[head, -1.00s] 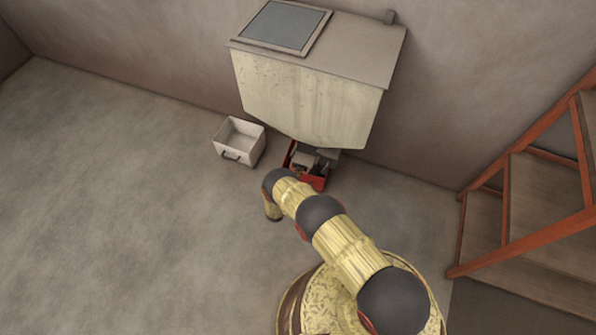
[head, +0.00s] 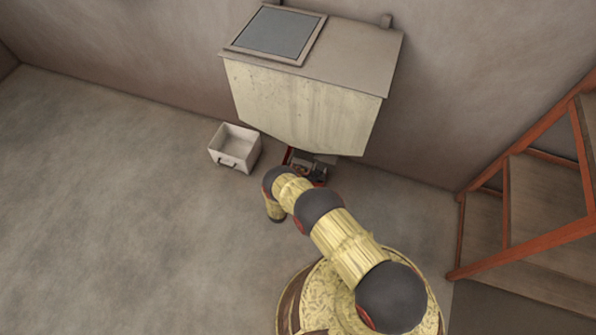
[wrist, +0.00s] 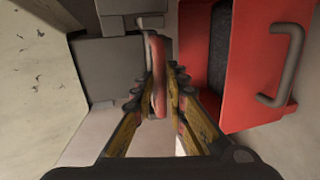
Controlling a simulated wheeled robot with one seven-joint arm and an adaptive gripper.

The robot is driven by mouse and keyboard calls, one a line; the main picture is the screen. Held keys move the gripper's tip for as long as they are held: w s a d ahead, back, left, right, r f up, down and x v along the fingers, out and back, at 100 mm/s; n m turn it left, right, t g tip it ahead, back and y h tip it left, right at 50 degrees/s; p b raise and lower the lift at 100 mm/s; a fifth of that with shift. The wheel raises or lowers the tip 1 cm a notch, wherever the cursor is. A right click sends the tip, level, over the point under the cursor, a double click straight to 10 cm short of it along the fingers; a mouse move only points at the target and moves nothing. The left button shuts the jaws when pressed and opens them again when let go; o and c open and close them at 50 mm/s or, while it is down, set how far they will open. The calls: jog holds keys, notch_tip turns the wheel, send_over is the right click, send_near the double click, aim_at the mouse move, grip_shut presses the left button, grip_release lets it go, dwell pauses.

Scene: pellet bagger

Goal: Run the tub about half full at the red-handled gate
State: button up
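The red gate handle (wrist: 158,66) stands upright in the middle of the wrist view, below grey metal plates. My gripper (wrist: 164,78) has a fingertip on each side of it, closed in around it. A red tub (wrist: 218,72) with a grey bar handle is close on the right in the wrist view. A dark grey speckled surface shows inside it; its level is hard to judge. In the head view my arm hides most of the red parts under the hopper (head: 300,105), and my gripper is hidden there.
A white, empty-looking bin (head: 234,148) stands on the floor left of the hopper. Wooden stairs with an orange-red rail (head: 520,249) are at the right. The floor at the left is clear. A pale hopper wall (wrist: 30,75) is close on the left in the wrist view.

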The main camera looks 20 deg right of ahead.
jog(key=shift+o, duration=1)
jog(key=v, duration=1.2)
jog(key=shift+r, duration=0.1)
